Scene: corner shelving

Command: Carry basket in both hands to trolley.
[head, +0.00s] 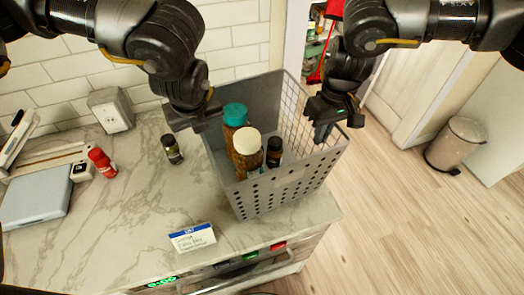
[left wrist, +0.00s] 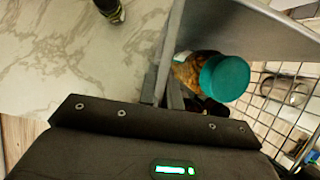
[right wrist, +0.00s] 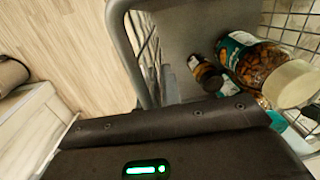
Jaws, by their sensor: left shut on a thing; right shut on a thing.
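The grey basket (head: 290,183) stands upright at the right end of the marble counter, with a wire-grid side and a perforated front wall. Inside are a jar with a teal lid (head: 235,115), a jar with a cream lid (head: 247,142) and a small dark bottle (head: 274,152). My left gripper (head: 198,122) is shut on the basket's left rim; my right gripper (head: 325,128) is shut on its right rim. The left wrist view shows the teal lid (left wrist: 225,78) beside the rim. The right wrist view shows the cream-lidded jar (right wrist: 262,65) and dark bottle (right wrist: 206,74). I see no trolley.
A small dark bottle (head: 172,149), a red bottle (head: 102,162), a label card (head: 193,238) and a grey flat device (head: 37,200) are on the counter (head: 120,225). A bin (head: 455,145) stands on the wooden floor (head: 400,220), which is open at right.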

